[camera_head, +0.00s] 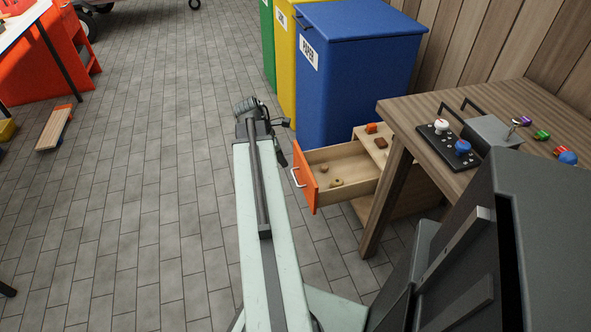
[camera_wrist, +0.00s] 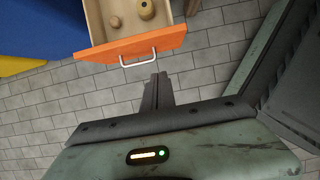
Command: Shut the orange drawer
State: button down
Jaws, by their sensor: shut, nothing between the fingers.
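The orange drawer (camera_head: 305,180) stands open, pulled out of a wooden unit beside the workbench leg. Its front is orange with a pale bar handle (camera_head: 297,178), and small round items lie inside. In the wrist view the orange front (camera_wrist: 130,45) and the handle (camera_wrist: 138,59) are just beyond my fingertips. My gripper (camera_wrist: 157,76) is shut and empty, slightly right of the handle's middle, with a small gap appearing between them. In the head view my gripper (camera_head: 282,159) is small and dark, just left of the drawer front.
A blue bin (camera_head: 350,80) stands close behind the drawer, beside a yellow bin (camera_head: 285,60). The wooden workbench (camera_head: 430,110) is at the right, with a control box (camera_head: 450,145) and small coloured items on it. The paved floor (camera_head: 160,200) to the left is mostly clear.

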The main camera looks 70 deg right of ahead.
jog(key=s+d+f+b, duration=0.4)
jog(key=s+f+b, duration=0.1)
jog(key=f+b, duration=0.2)
jog(key=shift+b+x, duration=0.3)
jog(key=shift+x, duration=0.55)
jog(key=shift+s+d, duration=0.1)
